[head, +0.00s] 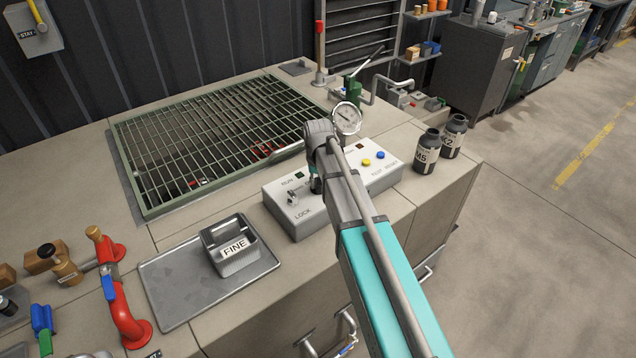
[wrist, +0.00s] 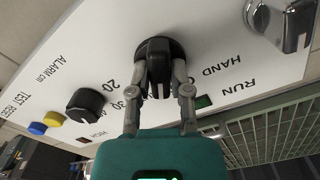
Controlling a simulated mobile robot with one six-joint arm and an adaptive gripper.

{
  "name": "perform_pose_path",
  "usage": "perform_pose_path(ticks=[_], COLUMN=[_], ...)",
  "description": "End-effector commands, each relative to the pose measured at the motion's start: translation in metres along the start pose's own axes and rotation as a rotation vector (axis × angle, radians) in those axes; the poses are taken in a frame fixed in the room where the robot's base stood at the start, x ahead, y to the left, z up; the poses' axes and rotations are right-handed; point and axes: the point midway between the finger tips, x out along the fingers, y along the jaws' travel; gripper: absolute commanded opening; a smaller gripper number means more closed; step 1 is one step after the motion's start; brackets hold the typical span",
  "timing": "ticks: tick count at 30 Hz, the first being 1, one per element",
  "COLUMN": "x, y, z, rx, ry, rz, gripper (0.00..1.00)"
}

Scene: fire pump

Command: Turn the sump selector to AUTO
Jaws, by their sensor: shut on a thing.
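The black selector knob (wrist: 158,62) stands on the white control panel (wrist: 105,40) in the wrist view, near the printed word HAND. My gripper (wrist: 161,75) is shut on this knob, one grey finger on each side. No AUTO label is readable, and I cannot tell exactly where the knob points. In the head view my gripper (head: 316,185) is down at the panel box (head: 312,222), and my arm hides the knob and part of the panel face.
A second black knob (wrist: 85,105) with a number scale, yellow (head: 366,162) and blue (head: 380,155) buttons, and a metal lock switch (head: 292,197) share the panel. A gauge (head: 347,118) stands behind. Dark bottles (head: 427,150) stand right; a FINE caddy (head: 236,262) sits on a tray.

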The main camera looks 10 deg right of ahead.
Motion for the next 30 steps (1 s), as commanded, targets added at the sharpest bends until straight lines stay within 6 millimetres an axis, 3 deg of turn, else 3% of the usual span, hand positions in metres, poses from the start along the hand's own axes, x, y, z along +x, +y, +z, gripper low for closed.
perform_pose_path(ticks=[15,30], x=[0.0001,0.0001], y=[0.0000,0.0000], z=[0.0001,0.0002], rx=[0.434,0.555], ry=[0.000,0.000], rz=[0.000,0.000], gripper=[0.00,0.00])
